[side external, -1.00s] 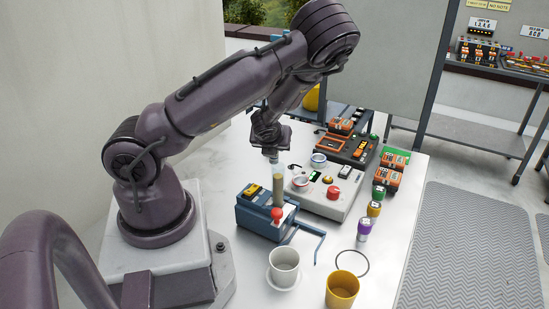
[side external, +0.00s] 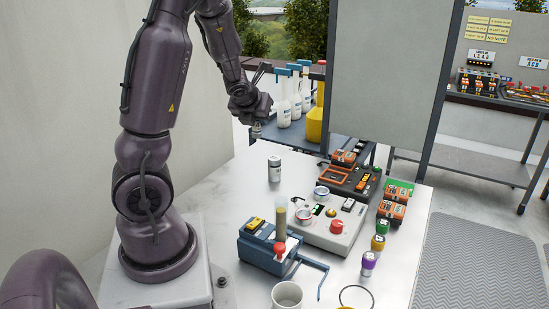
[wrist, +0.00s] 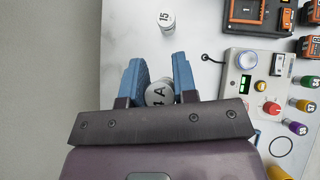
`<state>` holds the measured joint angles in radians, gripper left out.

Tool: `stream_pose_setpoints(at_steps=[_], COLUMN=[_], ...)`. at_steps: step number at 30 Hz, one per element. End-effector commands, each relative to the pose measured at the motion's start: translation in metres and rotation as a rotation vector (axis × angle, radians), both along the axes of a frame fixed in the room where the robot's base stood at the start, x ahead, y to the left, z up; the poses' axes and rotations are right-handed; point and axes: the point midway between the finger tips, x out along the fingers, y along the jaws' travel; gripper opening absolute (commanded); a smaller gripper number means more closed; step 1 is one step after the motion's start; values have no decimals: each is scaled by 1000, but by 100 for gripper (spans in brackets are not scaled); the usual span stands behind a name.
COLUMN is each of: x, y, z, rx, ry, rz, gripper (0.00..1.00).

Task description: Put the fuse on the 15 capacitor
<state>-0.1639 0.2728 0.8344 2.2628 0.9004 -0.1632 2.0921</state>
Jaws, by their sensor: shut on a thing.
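My gripper (wrist: 158,75) is shut on a grey cylinder, the fuse (wrist: 157,94), whose end carries a marking with an A. In the side view, my gripper (side external: 256,121) is raised above the back left of the table, with the fuse small and partly hidden below it. The 15 capacitor (side external: 274,169) is a light grey cylinder standing upright on the table, below and slightly right of my gripper. In the wrist view, the capacitor (wrist: 165,20) shows its "15" label beyond the fingertips. The fuse and capacitor are apart.
A blue device (side external: 262,248) with an upright tube (side external: 281,219) stands in front of the capacitor. A grey control box (side external: 338,232) and a dark panel (side external: 352,181) stand to the right. A white cup (side external: 287,294) is near the front. The table around the capacitor is clear.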

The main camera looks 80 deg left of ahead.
Motion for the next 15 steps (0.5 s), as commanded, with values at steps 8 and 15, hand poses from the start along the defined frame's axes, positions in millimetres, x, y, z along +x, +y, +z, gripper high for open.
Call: stream_pose_setpoints(at_steps=[8, 15], x=[21, 54], y=[37, 81], z=[-23, -54], rx=[0, -4], ry=[6, 5], rz=[-13, -15], gripper=[3, 3])
